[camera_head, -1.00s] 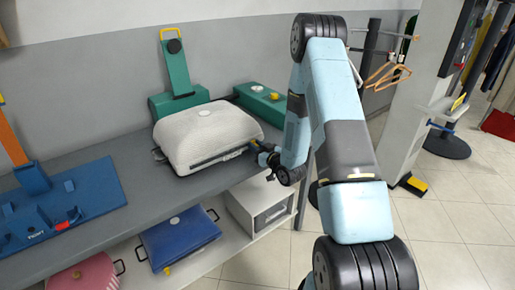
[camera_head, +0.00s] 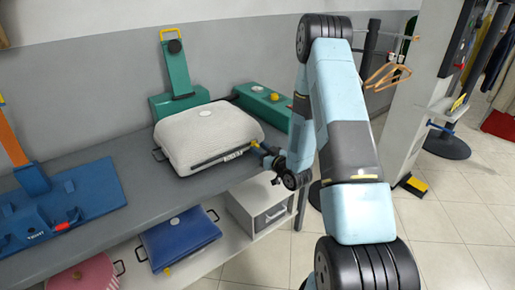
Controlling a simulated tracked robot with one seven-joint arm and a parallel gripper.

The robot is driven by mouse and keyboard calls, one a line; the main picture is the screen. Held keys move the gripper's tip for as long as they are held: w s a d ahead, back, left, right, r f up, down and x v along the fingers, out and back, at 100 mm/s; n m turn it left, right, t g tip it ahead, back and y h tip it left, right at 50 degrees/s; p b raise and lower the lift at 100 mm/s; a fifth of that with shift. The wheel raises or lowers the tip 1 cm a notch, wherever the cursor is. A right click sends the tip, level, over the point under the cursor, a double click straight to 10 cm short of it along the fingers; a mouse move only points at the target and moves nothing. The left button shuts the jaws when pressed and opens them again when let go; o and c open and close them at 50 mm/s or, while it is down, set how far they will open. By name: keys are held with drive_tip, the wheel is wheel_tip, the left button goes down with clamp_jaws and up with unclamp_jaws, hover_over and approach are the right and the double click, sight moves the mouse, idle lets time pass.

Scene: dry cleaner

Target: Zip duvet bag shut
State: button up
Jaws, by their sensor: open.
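The white duvet bag (camera_head: 208,131) lies flat on the grey counter, puffed up, with a small round mark on top. A dark zip line (camera_head: 205,163) runs along its front side, with a pale label near the right end. My gripper (camera_head: 263,149) is open at the bag's right front corner, close to the right end of the zip. I cannot tell whether it touches the bag. The zip pull is too small to make out.
A blue fixture (camera_head: 75,205) takes up the counter's left. A blue bag (camera_head: 180,238) and a pink bag (camera_head: 85,273) lie on the lower shelf.

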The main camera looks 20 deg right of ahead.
drive_tip(key=v, duration=1.1)
drive_tip(key=shift+s, duration=0.25)
drive_tip(key=w+d+r+n+g+h, duration=0.1)
drive_tip(key=w+r+g+h, duration=0.35)
drive_tip(key=r, duration=0.55)
drive_tip(key=s+d+r+m+g+h, duration=0.1)
drive_tip(key=s+r+m+h, duration=0.3)
drive_tip(key=r, duration=0.7)
drive_tip(key=s+a+r+g, duration=0.1)
drive_tip(key=s+r, duration=0.3)
drive_tip(key=s, duration=0.5)
drive_tip(key=s+a+r+m+g+y, duration=0.1)
drive_tip(key=s+r, duration=0.3)
drive_tip(key=s, duration=0.5)
drive_tip(key=s+a+r+g, duration=0.3)
drive_tip(key=s+r, duration=0.1)
drive_tip(key=s, duration=0.5)
drive_tip(key=shift+a+r+m, duration=0.25)
drive_tip(key=shift+r+m, duration=0.05)
drive_tip(key=shift+r, duration=0.05)
